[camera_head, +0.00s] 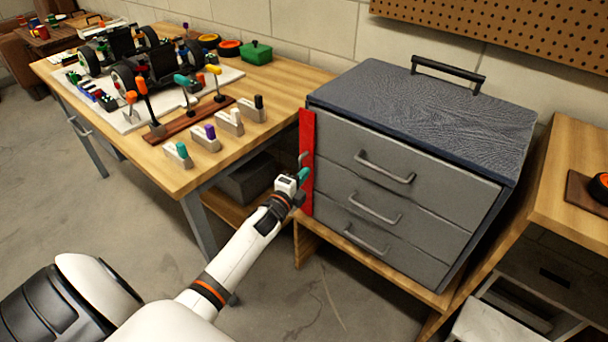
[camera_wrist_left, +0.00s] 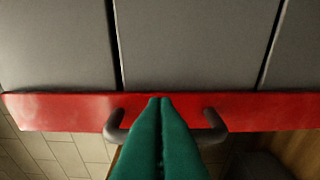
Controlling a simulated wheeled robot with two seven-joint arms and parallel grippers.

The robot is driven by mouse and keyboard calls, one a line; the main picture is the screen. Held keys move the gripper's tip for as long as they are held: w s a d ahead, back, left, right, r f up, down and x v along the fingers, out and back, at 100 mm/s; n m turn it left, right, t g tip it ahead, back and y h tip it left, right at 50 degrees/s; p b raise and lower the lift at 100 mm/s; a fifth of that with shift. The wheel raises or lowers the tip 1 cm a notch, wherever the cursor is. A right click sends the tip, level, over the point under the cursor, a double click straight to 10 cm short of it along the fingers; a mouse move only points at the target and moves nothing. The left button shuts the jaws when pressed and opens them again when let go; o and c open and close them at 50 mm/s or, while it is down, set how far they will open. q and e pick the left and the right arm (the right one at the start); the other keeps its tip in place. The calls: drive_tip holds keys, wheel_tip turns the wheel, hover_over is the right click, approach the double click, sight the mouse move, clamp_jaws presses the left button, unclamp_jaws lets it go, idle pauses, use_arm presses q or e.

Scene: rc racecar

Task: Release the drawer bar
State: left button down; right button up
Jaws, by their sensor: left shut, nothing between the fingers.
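The drawer bar (camera_head: 307,150) is a red upright strip along the left front edge of the grey drawer chest (camera_head: 400,190). In the left wrist view the red bar (camera_wrist_left: 60,111) runs across the picture, with a dark curved handle (camera_wrist_left: 209,122) on it. My left gripper (camera_head: 303,176) has green fingertips and is at the bar. In the wrist view its fingers (camera_wrist_left: 160,100) are shut together, between the two ends of the handle, with their tips over the bar. Whether they touch it I cannot tell. The fingers hide the handle's middle. My right gripper is not in view.
The chest has three drawers with bar handles (camera_head: 385,168) and a dark top handle (camera_head: 447,70). A wooden workbench (camera_head: 160,170) on the left holds a car, several tools and blocks. A wooden unit (camera_head: 570,200) stands at right. Open floor lies in front.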

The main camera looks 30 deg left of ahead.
use_arm(q)
drive_tip(key=shift+h, duration=0.3)
drive_tip(key=shift+m, duration=0.3)
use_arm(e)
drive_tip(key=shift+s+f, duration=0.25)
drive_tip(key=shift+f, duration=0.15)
use_arm(q)
drive_tip(key=shift+s+a+m+h, duration=0.15)
drive_tip(key=shift+m+h, duration=0.15)
drive_tip(key=shift+h, duration=0.4)
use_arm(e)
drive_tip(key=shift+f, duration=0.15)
use_arm(q)
drive_tip(key=shift+s+a+m+h, duration=0.1)
drive_tip(key=shift+m+h, duration=0.4)
drive_tip(key=shift+h, duration=0.2)
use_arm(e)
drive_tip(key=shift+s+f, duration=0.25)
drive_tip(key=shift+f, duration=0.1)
